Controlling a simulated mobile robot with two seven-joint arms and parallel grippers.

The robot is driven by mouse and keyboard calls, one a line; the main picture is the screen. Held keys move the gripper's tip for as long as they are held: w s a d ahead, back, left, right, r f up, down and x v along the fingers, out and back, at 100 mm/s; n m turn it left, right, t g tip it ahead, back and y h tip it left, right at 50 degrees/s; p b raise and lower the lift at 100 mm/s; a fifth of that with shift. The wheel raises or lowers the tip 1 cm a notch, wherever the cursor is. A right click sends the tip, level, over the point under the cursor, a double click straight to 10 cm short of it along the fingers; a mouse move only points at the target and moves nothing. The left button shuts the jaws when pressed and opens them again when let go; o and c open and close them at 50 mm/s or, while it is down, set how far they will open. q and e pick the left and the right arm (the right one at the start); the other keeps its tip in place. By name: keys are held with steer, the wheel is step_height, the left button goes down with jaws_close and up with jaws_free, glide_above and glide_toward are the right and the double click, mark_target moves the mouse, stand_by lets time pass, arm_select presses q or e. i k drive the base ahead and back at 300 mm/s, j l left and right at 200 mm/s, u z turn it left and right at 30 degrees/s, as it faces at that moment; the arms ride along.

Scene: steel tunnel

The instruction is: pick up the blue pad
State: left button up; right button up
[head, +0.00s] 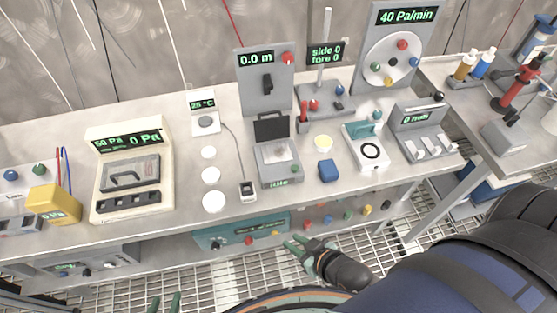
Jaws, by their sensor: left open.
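The blue pad (328,171) is a small blue block lying on the steel bench, right of the grey device with the raised dark lid and below a round cream disc. My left gripper (166,303) shows only as two green fingertips at the bottom edge, apart and with nothing visible between them. It is well to the left of and below the pad, in front of the bench. My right gripper (297,246), also green-tipped, is over the floor grating near the bench's front, below the pad in the picture. Its finger gap is unclear. Neither gripper touches the pad.
A grey lidded device (279,175) stands left of the pad and a white unit with a ring (370,153) stands right. A cream disc (323,142) lies behind it. A teal panel (240,236) sits below the bench. Bench space in front of the pad is clear.

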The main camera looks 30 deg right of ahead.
mark_target(328, 172)
steer(key=z, duration=1.3)
